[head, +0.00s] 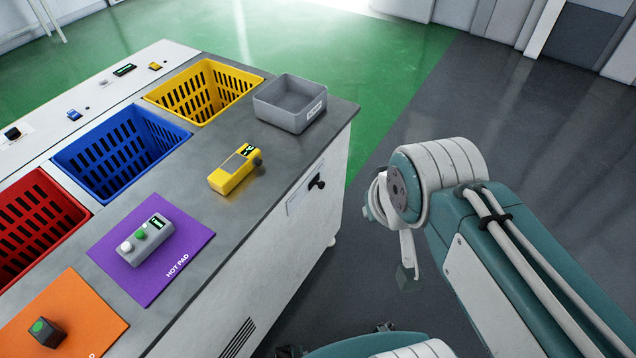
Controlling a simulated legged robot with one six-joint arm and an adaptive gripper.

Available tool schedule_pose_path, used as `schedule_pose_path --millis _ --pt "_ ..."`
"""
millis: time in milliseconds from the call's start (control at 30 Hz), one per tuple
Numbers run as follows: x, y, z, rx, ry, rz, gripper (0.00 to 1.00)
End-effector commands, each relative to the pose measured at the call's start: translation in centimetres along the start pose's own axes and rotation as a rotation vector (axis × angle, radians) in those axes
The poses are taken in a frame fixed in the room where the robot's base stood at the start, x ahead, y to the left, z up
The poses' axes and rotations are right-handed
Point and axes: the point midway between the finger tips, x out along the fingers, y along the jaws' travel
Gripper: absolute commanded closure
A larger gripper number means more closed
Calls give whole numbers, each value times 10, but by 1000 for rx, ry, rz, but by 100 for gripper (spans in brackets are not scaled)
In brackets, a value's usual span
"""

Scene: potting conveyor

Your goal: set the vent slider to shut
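A black knob (317,182) sticks out from a pale plate (297,203) on the white side panel of the bench, and looks like the vent slider. The knob sits toward the plate's right end. Any marking on the plate is too small to read. My gripper (399,272) hangs in the air to the right of the bench, apart from the knob and lower in the picture. It is seen edge-on and partly hidden by my own wrist, so its opening is unclear. Nothing shows held in it.
On the bench top (292,160) stand a grey bin (290,119), a yellow device (235,172), a purple pad (112,246) with a grey button box (147,244), and an orange pad (85,310). Red, blue and yellow baskets (160,94) line the far side. Floor right of the bench is clear.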

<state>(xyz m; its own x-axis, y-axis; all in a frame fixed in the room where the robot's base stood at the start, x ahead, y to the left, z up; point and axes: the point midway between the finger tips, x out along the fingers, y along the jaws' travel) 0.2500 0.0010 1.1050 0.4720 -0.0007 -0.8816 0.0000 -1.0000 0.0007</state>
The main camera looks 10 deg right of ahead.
Motion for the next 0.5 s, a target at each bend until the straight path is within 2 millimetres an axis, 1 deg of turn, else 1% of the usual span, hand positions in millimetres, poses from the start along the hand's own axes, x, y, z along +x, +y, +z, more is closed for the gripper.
schedule_pose_path --millis 200,267,300,367,500 --pt "0 0 0 0 0 0 100" --pt "0 0 0 2 -2 -1 73" --pt "1 -1 -1 8 -9 -5 55" --pt "5 -2 -2 29 -34 -19 29" --pt "23 -10 -10 135 -149 -86 29"
